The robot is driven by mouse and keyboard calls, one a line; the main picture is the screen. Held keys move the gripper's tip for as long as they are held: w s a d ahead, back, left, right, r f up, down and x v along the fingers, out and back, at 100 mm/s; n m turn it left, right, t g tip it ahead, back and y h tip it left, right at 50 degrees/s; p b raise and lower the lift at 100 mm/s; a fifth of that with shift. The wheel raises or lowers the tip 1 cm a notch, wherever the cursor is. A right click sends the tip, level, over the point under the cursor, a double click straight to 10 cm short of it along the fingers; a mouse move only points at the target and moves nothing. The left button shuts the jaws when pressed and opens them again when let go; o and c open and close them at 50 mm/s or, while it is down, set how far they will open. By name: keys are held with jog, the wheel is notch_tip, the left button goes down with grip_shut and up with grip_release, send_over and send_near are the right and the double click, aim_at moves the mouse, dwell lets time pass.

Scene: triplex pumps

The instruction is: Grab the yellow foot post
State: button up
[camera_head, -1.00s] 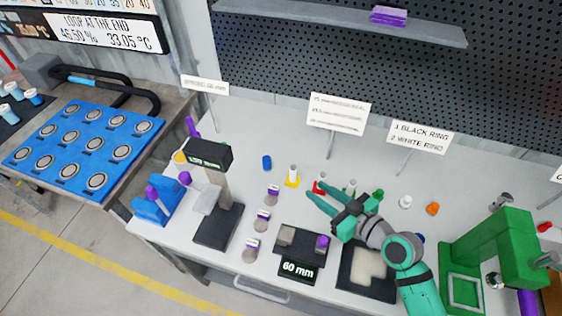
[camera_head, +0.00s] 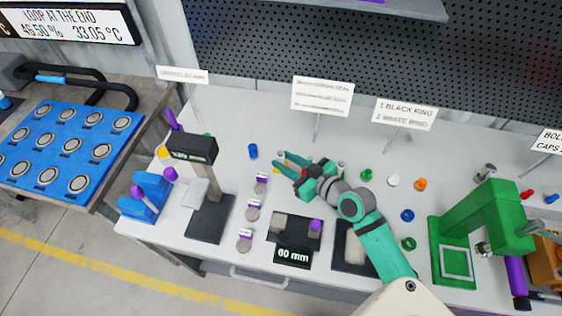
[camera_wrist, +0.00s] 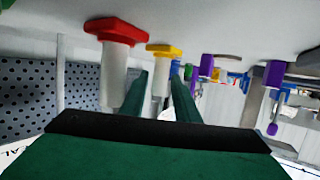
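The yellow foot post shows in the wrist view as a yellow square foot (camera_wrist: 164,50) with a white post (camera_wrist: 161,84). The picture is upside down, so the foot appears at the top. My gripper (camera_wrist: 160,78) is open, with one green finger on each side of the white post and gaps visible. I cannot tell how deep the post sits between the fingers. In the head view my gripper (camera_head: 281,160) is low over the table, and its fingers largely hide the yellow foot post.
A red foot post (camera_wrist: 115,60) stands close beside it in the wrist view. A blue cap (camera_head: 253,151) stands left of my gripper. Purple-topped parts (camera_head: 261,184) stand in front. A scale (camera_head: 208,219) is at left and a green press (camera_head: 470,230) at right.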

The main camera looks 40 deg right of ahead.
jog(key=shift+x, duration=1.15)
jog(key=shift+c, duration=0.4)
grip_shut()
jog(key=shift+r, duration=0.1)
